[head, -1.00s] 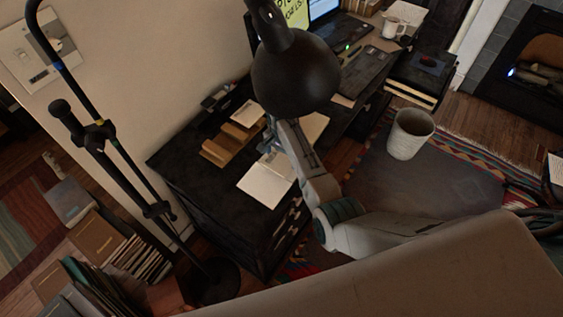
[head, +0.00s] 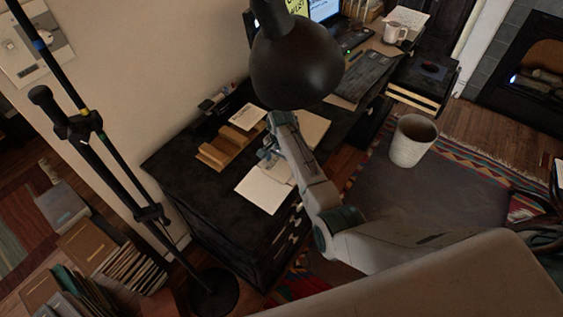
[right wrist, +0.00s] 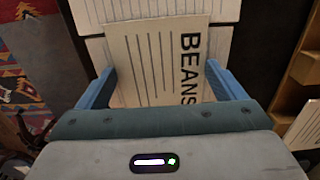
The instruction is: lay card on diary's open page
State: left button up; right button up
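The card (right wrist: 153,58), marked BEANS, is between the two blue fingers of my right gripper (right wrist: 160,66) in the right wrist view. The fingertips meet its left and right edges. The card overlaps the open diary (right wrist: 222,45), whose lined pale pages show behind it; I cannot tell whether it touches the page. In the head view my right gripper (head: 267,157) is over the far part of the diary (head: 262,191) on the black desk, and the card is hard to make out there. My left gripper is not in view.
A wooden holder (head: 226,150) with a pale card (head: 247,117) stands behind the diary. A black lamp head (head: 294,70) hangs over the desk.

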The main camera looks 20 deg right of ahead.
aim_at(281, 166)
jog(key=shift+o, duration=0.9)
jog(key=shift+r, duration=0.2)
notch_tip(281, 166, up, 12)
jog(key=b, duration=0.2)
jog(key=shift+f, duration=0.1)
